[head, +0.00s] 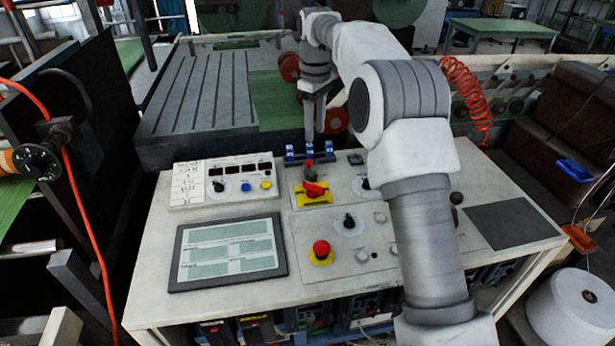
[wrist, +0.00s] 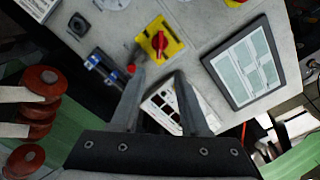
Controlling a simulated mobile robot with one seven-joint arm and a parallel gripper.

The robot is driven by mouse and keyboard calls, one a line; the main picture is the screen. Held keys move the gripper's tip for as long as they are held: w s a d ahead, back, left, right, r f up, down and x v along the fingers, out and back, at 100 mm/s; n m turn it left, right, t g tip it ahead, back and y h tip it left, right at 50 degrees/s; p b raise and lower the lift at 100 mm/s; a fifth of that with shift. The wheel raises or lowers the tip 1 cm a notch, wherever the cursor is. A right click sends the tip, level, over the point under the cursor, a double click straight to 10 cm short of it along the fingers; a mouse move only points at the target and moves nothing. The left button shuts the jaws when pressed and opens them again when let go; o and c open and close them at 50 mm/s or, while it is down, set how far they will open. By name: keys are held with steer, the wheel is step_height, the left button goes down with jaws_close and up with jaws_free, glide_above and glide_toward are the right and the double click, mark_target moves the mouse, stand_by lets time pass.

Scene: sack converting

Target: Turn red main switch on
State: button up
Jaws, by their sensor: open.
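The red main switch (head: 315,189) is a rotary handle on a yellow plate (head: 326,199) on the console top. In the wrist view the red switch (wrist: 158,41) lies just beyond my fingertips, its yellow plate (wrist: 174,47) around it. My gripper (head: 315,140) points down behind the switch in the head view. In the wrist view my gripper (wrist: 160,76) is open and empty, with its two fingers apart. It does not touch the switch. The exact height of the fingertips above the console cannot be told.
A small red-topped part (head: 309,163) stands just behind the switch, close to my fingers. Blue-and-white blocks (head: 295,153) sit at the console's back edge. A red mushroom button (head: 321,248), a black knob (head: 349,222) and a screen (head: 228,252) are nearer the front.

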mark_target(314, 185)
step_height(314, 185, down, 18)
steer(key=shift+r+b, duration=0.15)
steer(key=shift+b, duration=0.25)
jaws_close()
stand_by(0.4)
